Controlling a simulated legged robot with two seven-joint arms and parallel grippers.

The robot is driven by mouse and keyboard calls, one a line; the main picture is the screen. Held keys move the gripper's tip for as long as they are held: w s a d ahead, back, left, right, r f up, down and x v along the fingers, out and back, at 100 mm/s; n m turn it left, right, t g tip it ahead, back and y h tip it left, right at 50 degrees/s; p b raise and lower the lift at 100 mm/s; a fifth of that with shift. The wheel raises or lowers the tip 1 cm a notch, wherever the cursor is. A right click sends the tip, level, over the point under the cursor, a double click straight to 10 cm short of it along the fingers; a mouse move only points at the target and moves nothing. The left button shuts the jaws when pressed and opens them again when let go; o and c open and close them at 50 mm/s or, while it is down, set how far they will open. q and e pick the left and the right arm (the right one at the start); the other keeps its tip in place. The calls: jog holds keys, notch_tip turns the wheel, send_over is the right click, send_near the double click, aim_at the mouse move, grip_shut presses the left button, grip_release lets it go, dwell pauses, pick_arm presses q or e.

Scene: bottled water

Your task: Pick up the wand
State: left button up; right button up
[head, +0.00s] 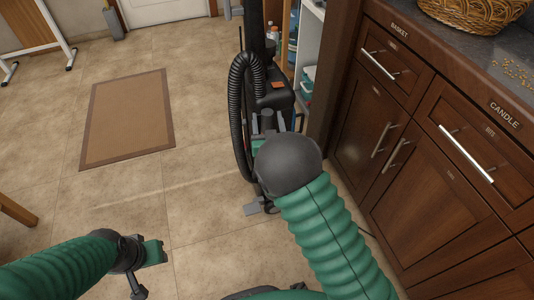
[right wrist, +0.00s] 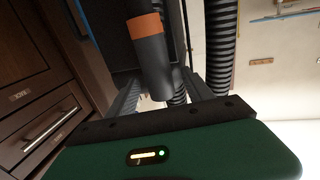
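The black vacuum cleaner (head: 277,92) stands upright by the cabinets in the head view, with a ribbed black hose looping down its left side. In the right wrist view, a dark grey wand (right wrist: 152,68) with an orange band (right wrist: 144,26) reaches down between the fingers of my right gripper (right wrist: 163,92). The fingers are spread, with visible gaps on both sides of the wand. In the head view my right wrist hides most of that gripper, low at the vacuum. My left gripper (head: 147,270) is open and empty above the floor at lower left.
Dark wooden cabinets (head: 440,150) with metal handles line the right side, close to my right arm. An open shelf (head: 309,45) stands behind the vacuum. A brown mat (head: 127,118) lies on the tiled floor.

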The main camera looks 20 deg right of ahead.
grip_shut()
dwell(0.5)
